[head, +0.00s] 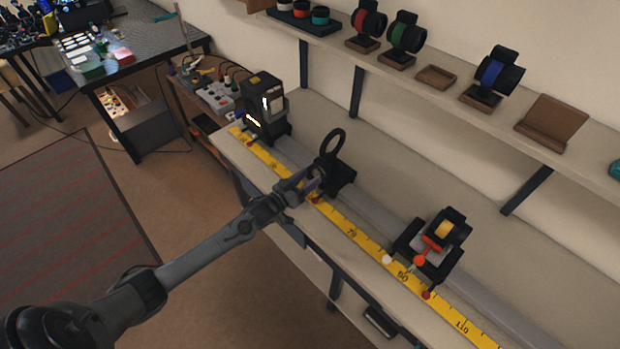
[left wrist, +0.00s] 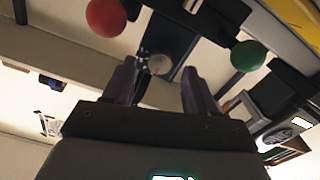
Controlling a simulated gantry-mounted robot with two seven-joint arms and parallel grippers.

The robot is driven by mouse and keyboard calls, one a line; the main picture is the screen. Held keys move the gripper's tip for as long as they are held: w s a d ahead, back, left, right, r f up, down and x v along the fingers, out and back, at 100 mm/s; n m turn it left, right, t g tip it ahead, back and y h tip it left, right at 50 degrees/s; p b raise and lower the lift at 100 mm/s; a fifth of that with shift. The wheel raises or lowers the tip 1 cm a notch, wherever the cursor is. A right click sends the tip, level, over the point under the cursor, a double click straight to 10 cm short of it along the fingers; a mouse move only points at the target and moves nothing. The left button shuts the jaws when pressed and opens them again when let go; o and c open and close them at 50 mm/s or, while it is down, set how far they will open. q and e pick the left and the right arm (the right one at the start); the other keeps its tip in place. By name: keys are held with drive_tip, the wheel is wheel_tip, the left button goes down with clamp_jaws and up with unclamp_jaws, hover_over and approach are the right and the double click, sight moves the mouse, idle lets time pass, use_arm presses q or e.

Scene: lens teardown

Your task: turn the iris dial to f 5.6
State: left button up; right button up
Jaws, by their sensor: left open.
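No dial with readable f-numbers shows in either view, so I cannot tell which part is the iris dial. My left gripper (head: 316,180) is at the black ring holder (head: 333,154) on the bench rail. In the left wrist view, its two purple fingers (left wrist: 159,72) are open and apart. A small grey round knob (left wrist: 158,64) shows between the fingertips; I cannot tell if they touch it. A red ball (left wrist: 106,17) is at upper left and a green ball (left wrist: 247,55) at right. My right gripper is not in view.
A yellow scale (head: 350,234) runs along the bench front. A black lamp housing (head: 264,103) stands at the rail's left. A black carriage (head: 430,249) with orange parts and a red ball stands to the right. A shelf (head: 420,80) with several mounted lenses hangs behind.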

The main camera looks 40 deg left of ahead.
use_arm(q)
drive_tip(key=shift+w+d, duration=0.1)
drive_tip(key=shift+w, duration=0.65)
drive_tip(key=c, duration=1.1)
drive_tip(key=shift+o, duration=0.2)
drive_tip(key=shift+m, duration=0.3)
drive_tip(key=m, duration=1.1)
drive_tip(key=shift+d, duration=0.1)
